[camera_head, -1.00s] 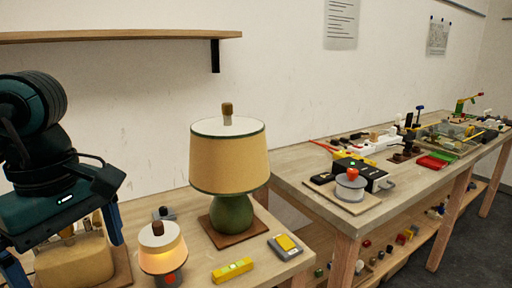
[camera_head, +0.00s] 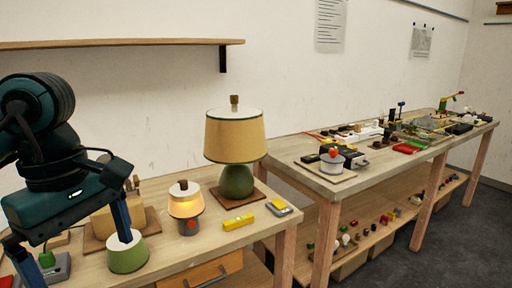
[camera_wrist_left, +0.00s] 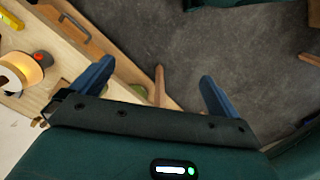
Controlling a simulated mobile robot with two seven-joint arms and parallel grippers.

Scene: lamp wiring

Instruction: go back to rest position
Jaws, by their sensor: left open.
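My left gripper (camera_head: 78,256) is at the left of the head view, with its blue fingers spread and nothing between them. In the left wrist view the open fingers (camera_wrist_left: 157,72) show grey floor, part of the bench edge and a wooden leg between them. One finger overlaps a small green-and-white shade (camera_head: 128,257) on the near bench in the head view; I cannot tell if they touch. A small lit lamp (camera_head: 186,207) stands right of the gripper. A larger lamp with a tan shade (camera_head: 235,138) and green base stands behind it. My right gripper is not in view.
A yellow level (camera_head: 238,223) and a grey device (camera_head: 279,207) lie near the bench's front edge. A grey-green box (camera_head: 57,268) sits below the gripper. A second bench (camera_head: 300,152) with several parts stands at right. A wall shelf (camera_head: 120,44) hangs above.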

